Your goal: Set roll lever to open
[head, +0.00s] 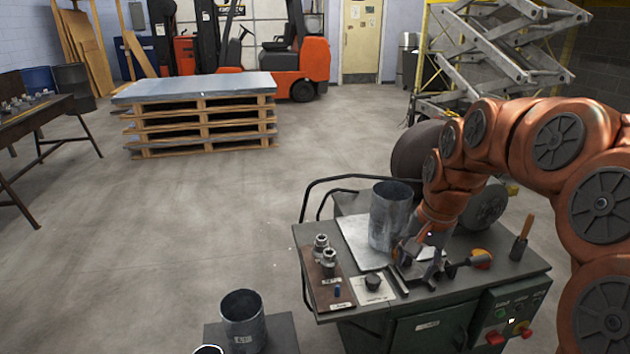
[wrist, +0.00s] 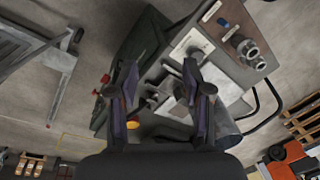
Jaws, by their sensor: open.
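The dark green machine (head: 440,275) stands at the lower right of the head view. On its top, a short lever with an orange-yellow knob (head: 482,258) lies just right of my gripper (head: 428,258). Its front panel (head: 512,308) carries red handles (head: 495,338), with small labels above that I cannot read clearly. I cannot tell which handle is the roll lever. My gripper is open and points down over the machine top, partly hiding what lies beneath. In the wrist view my gripper (wrist: 162,78) shows two spread fingers with nothing held between them.
A grey metal cylinder (head: 390,215) stands on the machine, left of my gripper. A wooden-handled tool (head: 522,238) stands at right. Another cylinder (head: 243,318) stands lower left. Open floor lies left.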

